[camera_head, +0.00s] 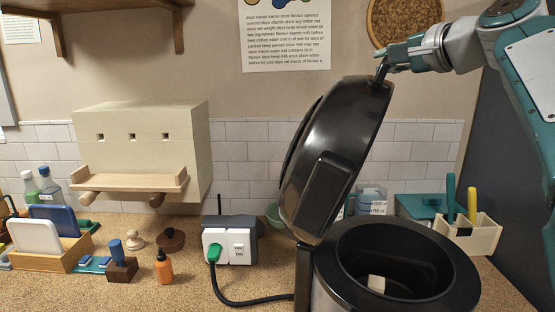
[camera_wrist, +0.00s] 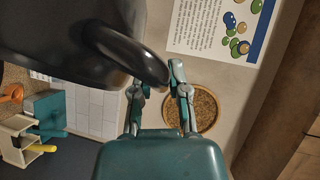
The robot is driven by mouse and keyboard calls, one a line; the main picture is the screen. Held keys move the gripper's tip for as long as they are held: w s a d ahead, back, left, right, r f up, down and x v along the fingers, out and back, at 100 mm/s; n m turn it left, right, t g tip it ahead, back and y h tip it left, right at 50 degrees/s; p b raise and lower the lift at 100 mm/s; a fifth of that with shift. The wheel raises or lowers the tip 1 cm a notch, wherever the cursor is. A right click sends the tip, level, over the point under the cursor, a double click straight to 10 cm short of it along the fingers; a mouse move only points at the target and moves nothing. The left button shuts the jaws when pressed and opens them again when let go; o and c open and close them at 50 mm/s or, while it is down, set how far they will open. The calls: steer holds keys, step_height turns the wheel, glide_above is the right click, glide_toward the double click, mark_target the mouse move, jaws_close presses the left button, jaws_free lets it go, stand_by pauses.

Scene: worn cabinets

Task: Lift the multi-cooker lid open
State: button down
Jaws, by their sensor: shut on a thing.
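The black multi-cooker (camera_head: 465,285) stands at the front right of the counter. Its lid (camera_head: 335,135) is raised and tilted up steeply, hinged at the left side of the pot. The open pot shows a dark inside with a small pale block (camera_head: 376,284) in it. My gripper (camera_head: 383,66) is at the top edge of the lid, shut on the lid's handle (camera_head: 378,82). In the wrist view the curved black handle (camera_wrist: 128,52) reaches the fingertips of my gripper (camera_wrist: 157,78), and the lid (camera_wrist: 55,35) fills the upper left.
A power box (camera_head: 230,246) with a green plug and black cable stands left of the cooker. A caddy (camera_head: 472,235) with tools stands behind right. An orange bottle (camera_head: 163,267) and a wooden rack (camera_head: 50,250) are at left.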

steer(key=shift+n+g+h, duration=0.5)
steer(key=shift+g+h, duration=0.2)
steer(key=w+a, duration=0.1)
steer(key=a, duration=0.1)
steer(key=w+a+r, duration=0.1)
steer(key=a, duration=0.1)
steer(key=w+a, duration=0.1)
steer(key=a, duration=0.2)
steer(key=shift+r, duration=0.15)
steer(key=shift+s, duration=0.1)
steer(key=shift+c, duration=1.5)
jaws_free()
steer(key=shift+r, duration=0.1)
steer(key=shift+v, duration=3.05)
